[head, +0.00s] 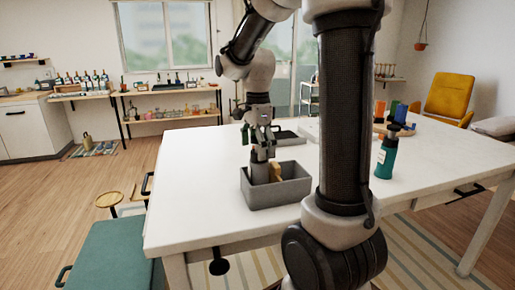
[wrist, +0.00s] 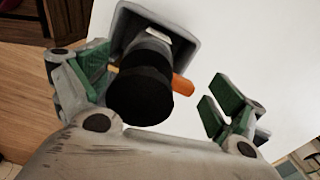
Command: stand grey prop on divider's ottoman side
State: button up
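The grey prop (head: 259,173) is a dark-topped cylinder standing upright in the grey box (head: 290,192) on the white table. It is in the left part of the box, on the side towards the teal ottoman (head: 115,255). The tan divider (head: 276,172) is to its right. In the wrist view the prop's black round end (wrist: 140,90) faces me, and the orange-tan divider (wrist: 182,85) shows beside it. My gripper (head: 263,151) is just above the prop. Its green-padded fingers are spread wide, with the prop nearer the left finger; contact is unclear.
Coloured pieces (head: 398,113) stand at the far right. The table's left area (head: 195,190) is clear.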

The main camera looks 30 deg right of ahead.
notch_tip(320, 180, up, 12)
jog(key=shift+s, duration=0.1)
jog(key=s+a+f+n+t, duration=0.1)
jog(key=s+f+n+t, duration=0.1)
jog(key=s+n, duration=0.7)
jog(key=s+a+f+n+t, duration=0.2)
jog(key=s+f+n, duration=0.2)
jog(key=s+n, duration=0.4)
jog(key=shift+s+a+f+n, duration=0.2)
jog(key=shift+s+f+n, duration=0.2)
jog(key=shift+n, duration=0.8)
